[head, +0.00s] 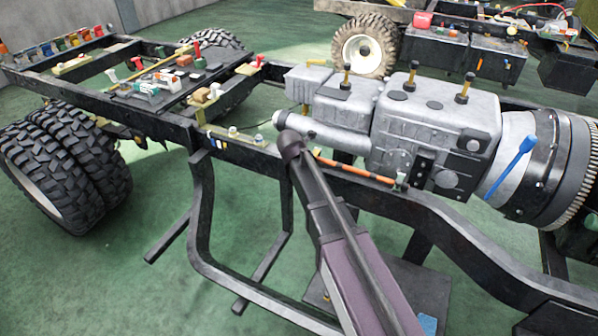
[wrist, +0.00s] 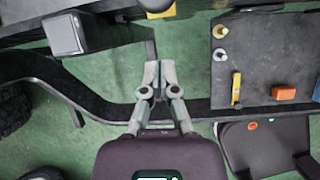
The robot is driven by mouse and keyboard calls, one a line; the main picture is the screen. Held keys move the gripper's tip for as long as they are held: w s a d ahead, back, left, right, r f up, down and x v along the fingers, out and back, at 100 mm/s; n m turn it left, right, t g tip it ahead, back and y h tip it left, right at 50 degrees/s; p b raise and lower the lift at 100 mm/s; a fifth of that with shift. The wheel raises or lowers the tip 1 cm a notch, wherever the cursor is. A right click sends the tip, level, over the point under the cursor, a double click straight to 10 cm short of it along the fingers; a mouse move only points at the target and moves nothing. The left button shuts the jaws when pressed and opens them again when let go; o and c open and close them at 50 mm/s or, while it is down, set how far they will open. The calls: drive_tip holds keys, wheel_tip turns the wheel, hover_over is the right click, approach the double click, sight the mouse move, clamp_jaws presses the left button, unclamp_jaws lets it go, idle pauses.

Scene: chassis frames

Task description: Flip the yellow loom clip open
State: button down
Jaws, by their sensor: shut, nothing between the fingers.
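A small upright yellow piece with a dark end (wrist: 236,88) lies on a dark plate at the right of the wrist view. It may be the yellow loom clip; I cannot tell whether it is open or shut. My gripper (wrist: 159,70) is in the middle of the wrist view, its two fingers shut together with nothing between them. It is left of the yellow piece and apart from it, over the dark frame rail and green floor. In the head view my arm rises from the bottom to the near rail, and I cannot make out the gripper there.
The dark plate (wrist: 262,60) also bears an orange block (wrist: 284,93) and two round knobs. In the head view, a grey engine and gearbox (head: 435,130) stands right of my arm, an orange bar (head: 355,168) runs along the near rail (head: 450,215), and dual tyres (head: 70,175) are at left.

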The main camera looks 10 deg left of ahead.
sight(314, 153)
drive_tip(key=shift+w+d+r+p, duration=0.25)
drive_tip(key=shift+w+p, duration=0.1)
drive_tip(key=shift+w, duration=0.15)
drive_tip(key=shift+w+d+r+p, duration=0.25)
drive_tip(key=shift+w+d+p, duration=0.05)
drive_tip(key=shift+w, duration=0.25)
drive_tip(key=shift+w+d+r+p, duration=0.25)
drive_tip(key=shift+w+p, duration=0.1)
drive_tip(key=shift+w, duration=0.15)
drive_tip(key=shift+a, duration=0.1)
